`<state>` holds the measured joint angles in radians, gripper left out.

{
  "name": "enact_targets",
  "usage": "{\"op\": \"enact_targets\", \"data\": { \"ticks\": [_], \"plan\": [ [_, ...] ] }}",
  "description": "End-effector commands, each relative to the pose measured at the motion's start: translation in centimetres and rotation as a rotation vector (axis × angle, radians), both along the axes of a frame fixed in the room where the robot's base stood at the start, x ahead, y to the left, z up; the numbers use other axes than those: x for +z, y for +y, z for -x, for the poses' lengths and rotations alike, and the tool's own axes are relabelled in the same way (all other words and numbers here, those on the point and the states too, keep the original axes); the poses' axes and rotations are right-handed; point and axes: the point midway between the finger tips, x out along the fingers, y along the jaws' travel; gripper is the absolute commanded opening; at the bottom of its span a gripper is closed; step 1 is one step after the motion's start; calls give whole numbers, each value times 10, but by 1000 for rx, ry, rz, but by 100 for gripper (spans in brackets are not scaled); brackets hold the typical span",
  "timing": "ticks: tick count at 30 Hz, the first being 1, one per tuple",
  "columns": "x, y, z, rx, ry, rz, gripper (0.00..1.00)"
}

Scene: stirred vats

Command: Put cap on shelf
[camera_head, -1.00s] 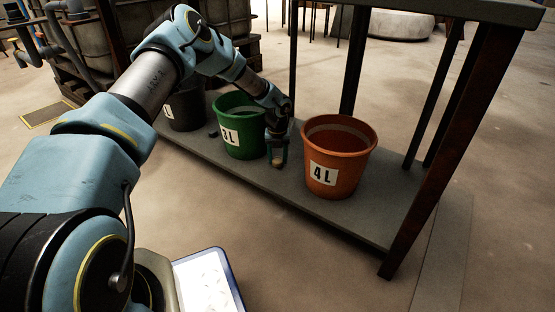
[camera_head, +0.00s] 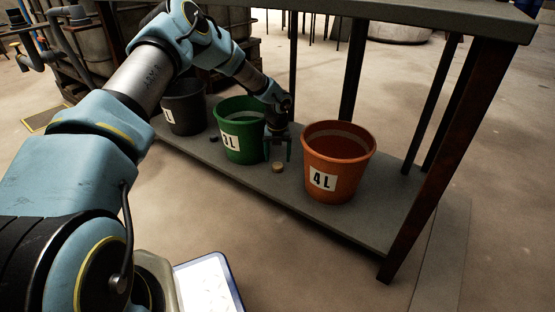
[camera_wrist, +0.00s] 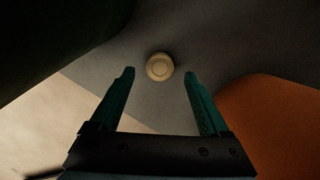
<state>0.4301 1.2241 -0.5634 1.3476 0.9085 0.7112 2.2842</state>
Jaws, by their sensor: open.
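The cap (camera_head: 278,167) is a small round tan disc. It lies on the grey lower shelf (camera_head: 345,217), between the green bucket and the orange bucket. In the wrist view the cap (camera_wrist: 159,66) is a pale disc with a ring on top, just beyond the fingertips and between their lines. My gripper (camera_head: 277,157) is open and empty, with its fingers pointing down a little above the cap. The gripper also shows in the wrist view (camera_wrist: 160,72), its two teal fingers apart and not touching the cap.
A green bucket (camera_head: 231,148) marked 3L stands left of my gripper, and an orange bucket (camera_head: 343,181) marked 4L stands close on the right. A black bucket (camera_head: 187,122) is farther left. A small dark object (camera_head: 213,139) lies between the black and green buckets. The tabletop (camera_head: 420,17) is overhead.

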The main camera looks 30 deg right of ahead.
Motion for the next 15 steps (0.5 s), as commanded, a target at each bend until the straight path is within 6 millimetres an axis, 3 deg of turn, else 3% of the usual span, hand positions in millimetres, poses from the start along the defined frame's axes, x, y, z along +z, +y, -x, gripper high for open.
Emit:
{"op": "enact_targets", "data": {
  "ticks": [1, 6, 15],
  "plan": [
    [19, 0, 0, 0, -2, 1, 80],
    [53, 3, 4, 0, -2, 1, 80],
    [82, 5, 9, -1, 0, -1, 80]
  ]
}}
